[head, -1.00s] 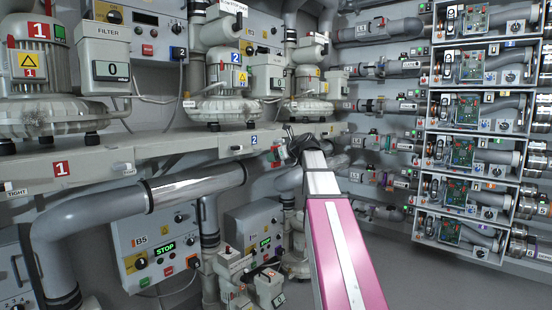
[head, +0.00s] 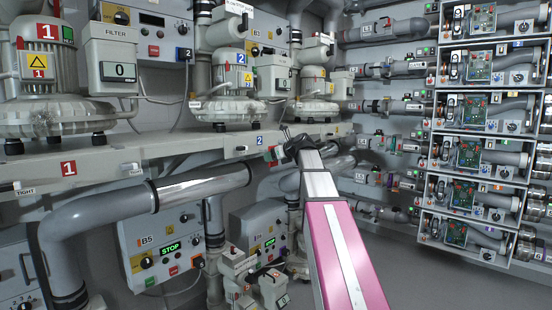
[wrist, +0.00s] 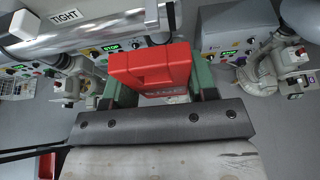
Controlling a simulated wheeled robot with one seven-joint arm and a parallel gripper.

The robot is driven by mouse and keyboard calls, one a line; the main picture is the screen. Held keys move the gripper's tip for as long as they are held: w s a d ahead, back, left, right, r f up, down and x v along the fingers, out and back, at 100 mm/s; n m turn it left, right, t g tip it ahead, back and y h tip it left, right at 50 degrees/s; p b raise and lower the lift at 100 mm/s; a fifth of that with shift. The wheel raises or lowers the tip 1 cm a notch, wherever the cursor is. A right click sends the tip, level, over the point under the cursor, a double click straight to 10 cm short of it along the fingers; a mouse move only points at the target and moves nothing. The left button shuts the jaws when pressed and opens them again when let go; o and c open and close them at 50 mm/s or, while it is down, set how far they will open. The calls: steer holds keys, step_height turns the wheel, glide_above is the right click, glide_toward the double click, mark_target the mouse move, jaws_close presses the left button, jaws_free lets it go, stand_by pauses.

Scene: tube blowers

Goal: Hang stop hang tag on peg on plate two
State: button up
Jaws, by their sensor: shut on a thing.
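In the wrist view, my gripper (wrist: 157,88) is shut on a red tag (wrist: 150,68), taken as the stop hang tag. Its green jaws are on both sides of it. Pale lettering shows faintly on its lower edge and I cannot read it. In the head view, my gripper (head: 276,155) is small, at the far end of my arm, just in front of the beam below the blue number 2 plate (head: 259,140). A small fitting (head: 241,149), possibly the peg, sits on the beam left of that number. The tag looks apart from it.
A long grey beam (head: 110,175) carries the blowers. A TIGHT tag (head: 24,191) hangs at its left and shows in the wrist view (wrist: 67,16). Pipes and a control box (head: 165,245) lie below. A rack (head: 480,150) stands right. Grey floor (head: 420,265) is open.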

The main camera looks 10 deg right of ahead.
steer(key=w+a, duration=0.3)
steer(key=w, duration=0.2)
steer(key=shift+a+f, duration=0.2)
steer(key=shift+a, duration=0.05)
stand_by(0.6)
